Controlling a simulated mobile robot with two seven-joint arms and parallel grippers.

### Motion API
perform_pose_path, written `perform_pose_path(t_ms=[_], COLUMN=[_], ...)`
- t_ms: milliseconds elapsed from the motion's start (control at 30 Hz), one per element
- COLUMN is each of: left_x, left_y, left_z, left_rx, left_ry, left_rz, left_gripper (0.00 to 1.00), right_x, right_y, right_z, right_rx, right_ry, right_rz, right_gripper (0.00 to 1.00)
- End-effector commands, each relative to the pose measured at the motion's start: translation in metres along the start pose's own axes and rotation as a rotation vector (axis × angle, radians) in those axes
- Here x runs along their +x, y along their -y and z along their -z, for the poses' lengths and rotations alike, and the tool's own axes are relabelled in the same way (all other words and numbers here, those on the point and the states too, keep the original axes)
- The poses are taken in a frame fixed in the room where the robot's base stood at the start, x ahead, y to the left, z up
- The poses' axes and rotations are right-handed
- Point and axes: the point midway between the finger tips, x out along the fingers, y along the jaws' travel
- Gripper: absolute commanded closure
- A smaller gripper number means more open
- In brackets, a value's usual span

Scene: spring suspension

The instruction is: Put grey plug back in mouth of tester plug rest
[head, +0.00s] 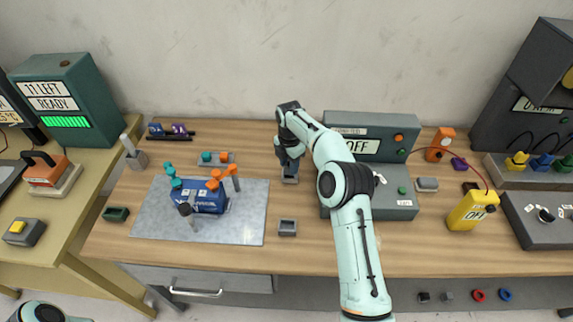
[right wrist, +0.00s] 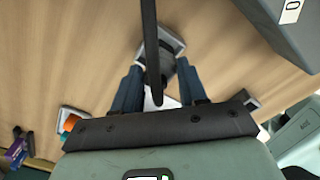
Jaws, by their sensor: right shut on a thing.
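My right gripper (head: 289,158) points down over a small grey rest (head: 290,175) at the back middle of the bench. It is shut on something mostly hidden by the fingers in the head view. In the right wrist view, the two dark blue fingers (right wrist: 157,92) close on a small thing, likely the grey plug, partly covered by a black bar. The grey rest's pale rim (right wrist: 170,38) shows just beyond the fingertips. I cannot tell whether the plug is in its mouth. My left gripper is not in view; only part of my left arm shows at the bottom left.
A second grey square holder (head: 287,228) stands nearer the front. A metal mat (head: 150,222) with a blue unit (head: 203,201) lies to the left. A grey-green tester box (head: 385,205) stands close to the right of my arm. A yellow meter (head: 468,212) is farther right.

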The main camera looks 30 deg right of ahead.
Motion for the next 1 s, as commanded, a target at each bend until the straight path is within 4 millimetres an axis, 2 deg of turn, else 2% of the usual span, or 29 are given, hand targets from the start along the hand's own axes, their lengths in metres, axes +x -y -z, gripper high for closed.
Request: perform_pose_path(t_ms=[233, 267, 300, 333, 667, 767, 1000], left_x=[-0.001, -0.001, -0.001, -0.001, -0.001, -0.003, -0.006], left_y=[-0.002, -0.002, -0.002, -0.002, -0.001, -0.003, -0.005], left_z=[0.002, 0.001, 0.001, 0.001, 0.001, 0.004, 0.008], left_rx=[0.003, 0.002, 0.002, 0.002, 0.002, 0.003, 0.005], left_ry=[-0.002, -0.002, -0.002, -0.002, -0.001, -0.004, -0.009], left_rz=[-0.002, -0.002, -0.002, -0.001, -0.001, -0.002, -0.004], left_gripper=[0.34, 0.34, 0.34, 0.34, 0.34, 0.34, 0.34], right_x=[0.001, 0.0, 0.0, 0.0, -0.003, -0.014, -0.065], right_y=[-0.001, -0.001, -0.001, -0.001, -0.001, -0.002, -0.002], right_z=[-0.001, 0.0, 0.0, 0.0, 0.0, -0.001, 0.0], right_rx=[0.001, 0.001, 0.001, 0.001, 0.001, 0.001, 0.001], right_ry=[0.001, 0.001, 0.001, 0.001, 0.001, 0.003, 0.003], right_rz=[-0.001, -0.002, -0.002, -0.002, -0.003, -0.006, -0.008], right_gripper=[0.88, 0.48, 0.35, 0.32, 0.32, 0.32, 0.32])
